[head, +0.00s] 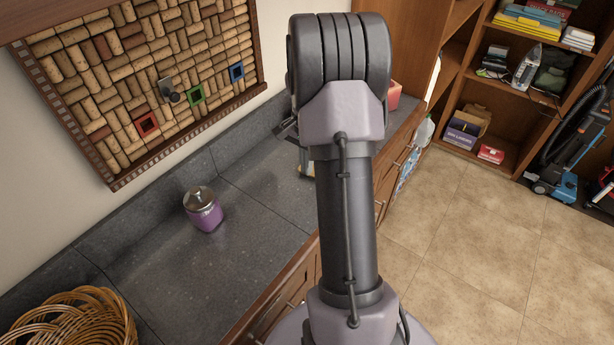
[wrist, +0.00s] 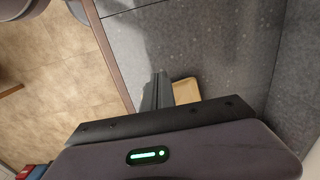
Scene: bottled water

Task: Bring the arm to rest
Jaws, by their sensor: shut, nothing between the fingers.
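My arm stands upright in the middle of the head view and hides part of the counter behind it. My gripper shows in the wrist view (wrist: 158,92), its fingers together with nothing between them, above the grey counter (wrist: 205,45). In the wrist view a yellowish tan object (wrist: 186,91) lies on the counter just beside the fingertips, partly hidden by my gripper's body. I cannot tell whether the fingers touch it. In the head view, the gripper is mostly hidden behind my arm.
A purple jar with a metal lid (head: 203,209) stands on the counter (head: 160,262). A wicker basket (head: 70,318) is at the lower left, below a cork board (head: 140,75). A red container (head: 394,95) stands farther along. Tiled floor (head: 480,240) is open before the shelves (head: 510,75).

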